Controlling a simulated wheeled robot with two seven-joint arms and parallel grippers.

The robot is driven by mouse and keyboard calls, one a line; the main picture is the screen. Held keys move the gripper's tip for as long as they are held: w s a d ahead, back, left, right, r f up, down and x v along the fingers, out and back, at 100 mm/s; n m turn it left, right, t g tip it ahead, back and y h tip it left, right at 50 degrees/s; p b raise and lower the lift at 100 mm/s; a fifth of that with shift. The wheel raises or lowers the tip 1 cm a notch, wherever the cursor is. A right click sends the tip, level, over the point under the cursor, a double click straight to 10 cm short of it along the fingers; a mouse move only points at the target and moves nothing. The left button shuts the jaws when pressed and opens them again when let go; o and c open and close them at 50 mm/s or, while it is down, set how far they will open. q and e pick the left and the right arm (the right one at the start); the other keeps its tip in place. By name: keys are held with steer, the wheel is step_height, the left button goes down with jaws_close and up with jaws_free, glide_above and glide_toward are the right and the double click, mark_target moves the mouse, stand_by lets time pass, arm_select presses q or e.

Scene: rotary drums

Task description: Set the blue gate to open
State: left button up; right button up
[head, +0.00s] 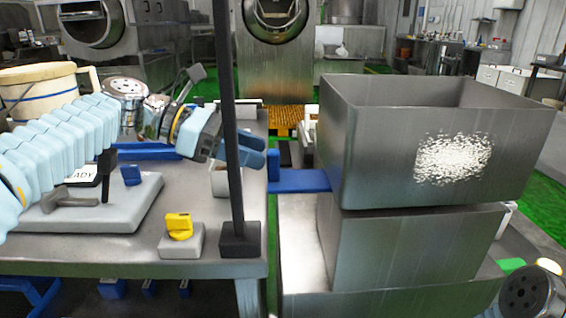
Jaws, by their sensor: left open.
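A flat blue bar (300,181), which looks like the blue gate, lies level between the table's right edge and the large metal hopper (370,150). I cannot tell from this view whether it is open or shut. My left gripper (256,152) is open and empty, just above and left of the bar, with its blue fingers pointing right. It appears apart from the bar. A dark upright post (232,130) stands in front of it and hides part of it. My right gripper is not in view.
The metal table (90,258) carries a grey panel (90,210) with a blue knob (131,175) and a dark lever, a yellow knob (179,224) on a block, and a cream bucket (38,92). A metal drum machine (272,65) stands behind.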

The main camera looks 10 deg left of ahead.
mark_target(283, 179)
arm_select(q)
steer(key=x, duration=0.6)
steer(key=shift+d, duration=0.2)
jaws_close()
